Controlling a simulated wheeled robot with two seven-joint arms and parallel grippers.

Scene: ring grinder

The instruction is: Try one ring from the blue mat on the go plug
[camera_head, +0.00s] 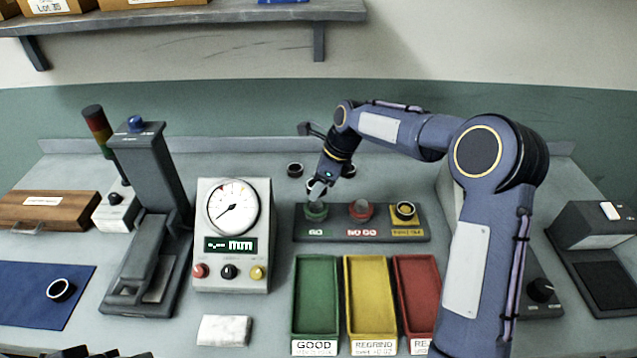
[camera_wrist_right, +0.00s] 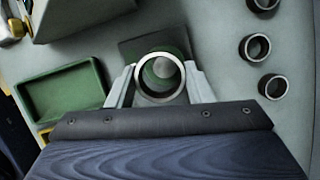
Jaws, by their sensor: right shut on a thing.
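My right gripper (camera_head: 317,190) points down at the green go plug (camera_head: 316,212) on the dark plug stand (camera_head: 340,235). In the right wrist view its two pale fingers are shut on a metal ring (camera_wrist_right: 138,88). The green plug shows through the ring's opening, so the two are roughly lined up. I cannot tell whether the ring is around the plug or just above it. Another dark ring (camera_head: 60,289) lies on the blue mat (camera_head: 25,300) at left. Dark parts at the bottom left edge may be my left gripper; its jaws cannot be made out.
A red no-go plug (camera_head: 361,209) and a yellow post with a ring (camera_head: 405,211) stand to the right. Green (camera_head: 316,300), yellow (camera_head: 369,300) and red (camera_head: 416,300) trays lie in front. A dial gauge (camera_head: 233,260) stands left. Loose rings (camera_head: 295,170) lie behind the stand.

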